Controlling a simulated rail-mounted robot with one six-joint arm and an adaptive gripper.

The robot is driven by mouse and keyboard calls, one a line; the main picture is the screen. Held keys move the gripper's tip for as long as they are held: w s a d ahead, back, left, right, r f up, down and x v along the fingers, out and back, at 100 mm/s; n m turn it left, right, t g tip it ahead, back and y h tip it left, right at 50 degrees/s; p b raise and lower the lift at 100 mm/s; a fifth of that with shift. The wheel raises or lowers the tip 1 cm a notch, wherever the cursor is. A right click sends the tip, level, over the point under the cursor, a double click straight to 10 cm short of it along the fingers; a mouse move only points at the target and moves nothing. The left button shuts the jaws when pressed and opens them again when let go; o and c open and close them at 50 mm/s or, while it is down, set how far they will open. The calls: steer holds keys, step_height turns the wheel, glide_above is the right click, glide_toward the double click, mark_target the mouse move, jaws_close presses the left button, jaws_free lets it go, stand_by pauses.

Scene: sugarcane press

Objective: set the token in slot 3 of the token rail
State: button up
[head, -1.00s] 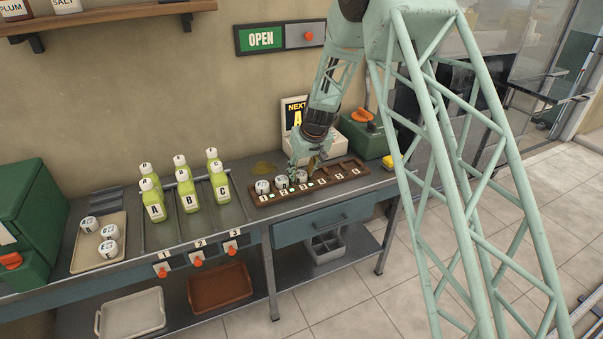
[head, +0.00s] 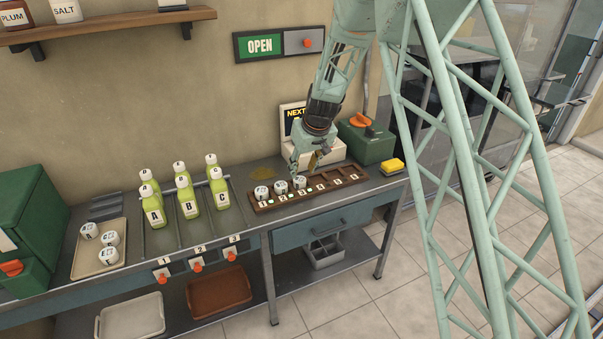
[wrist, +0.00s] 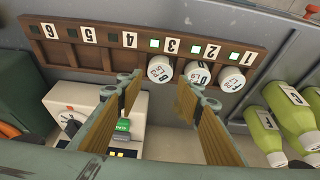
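The token rail (head: 262,206) is a brown wooden strip with numbered slots; it also shows upside down in the wrist view (wrist: 90,60). White tokens sit in slots 1, 2 and 3. The slot 3 token (wrist: 160,68) shows in the head view (head: 299,182) too. It sits upright beside the slot 2 token (wrist: 198,73), with the slot 1 token (wrist: 231,78) beyond. Small squares by numbers 1 to 3 are lit green. My gripper (wrist: 160,95) is open and empty, its fingers apart, above and behind the slot 3 token, not touching it.
Slots 4 to 6 are empty. Several green bottles (head: 188,206) stand left of the rail. A tray (head: 86,268) with white tokens lies further left. A white machine (head: 329,151) and a green box (head: 367,145) stand behind the rail. A yellow sponge (head: 392,166) lies right.

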steer(key=shift+p+v, duration=0.4)
steer(key=shift+v, duration=2.6)
steer(key=shift+r, duration=0.1)
